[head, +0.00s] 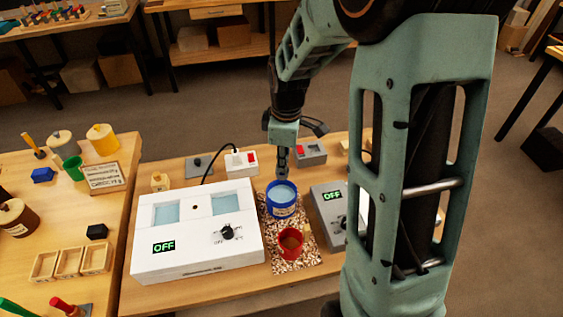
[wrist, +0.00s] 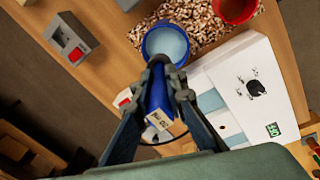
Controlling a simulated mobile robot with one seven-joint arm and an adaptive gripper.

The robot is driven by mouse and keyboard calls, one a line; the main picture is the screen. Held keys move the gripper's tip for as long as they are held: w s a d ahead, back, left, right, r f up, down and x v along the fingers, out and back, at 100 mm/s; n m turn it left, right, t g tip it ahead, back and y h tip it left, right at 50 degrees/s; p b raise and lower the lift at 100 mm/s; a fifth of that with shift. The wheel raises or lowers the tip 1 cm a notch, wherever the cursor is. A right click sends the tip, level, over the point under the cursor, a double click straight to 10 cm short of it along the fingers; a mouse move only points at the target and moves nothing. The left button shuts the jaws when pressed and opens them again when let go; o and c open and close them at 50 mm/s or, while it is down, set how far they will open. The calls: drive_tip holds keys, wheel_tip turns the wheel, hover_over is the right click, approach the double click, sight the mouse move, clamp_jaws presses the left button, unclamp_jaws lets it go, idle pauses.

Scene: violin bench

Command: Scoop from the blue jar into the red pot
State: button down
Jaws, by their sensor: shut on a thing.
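The blue jar (head: 283,211) stands on a speckled mat (head: 302,262) and holds pale blue contents. It also shows in the wrist view (wrist: 148,52), just beyond my fingertips. The red pot (head: 290,256) stands in front of it on the same mat, with something brown inside; its edge shows in the wrist view (wrist: 249,14). My gripper (head: 283,172) points down above the jar's back rim. In the wrist view my gripper (wrist: 160,80) is shut on a blue scoop (wrist: 158,97) with a "20 ml" label. The scoop's bowl is not clearly visible.
A white two-well unit (head: 190,262) reading OFF stands left of the mat. A grey unit (head: 326,208) reading OFF stands close on the right. A switch box (head: 241,163) with a black cable and a grey switch box (head: 310,153) stand behind.

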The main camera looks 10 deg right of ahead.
drive_tip(key=shift+w+f, duration=0.1)
wheel_tip(320, 180, down, 13)
drive_tip(key=b, duration=1)
idle(0.7)
wheel_tip(320, 180, up, 14)
drive_tip(key=p, duration=1)
drive_tip(key=shift+p, duration=0.35)
drive_tip(key=shift+f, duration=0.15)
drive_tip(key=shift+a, duration=0.15)
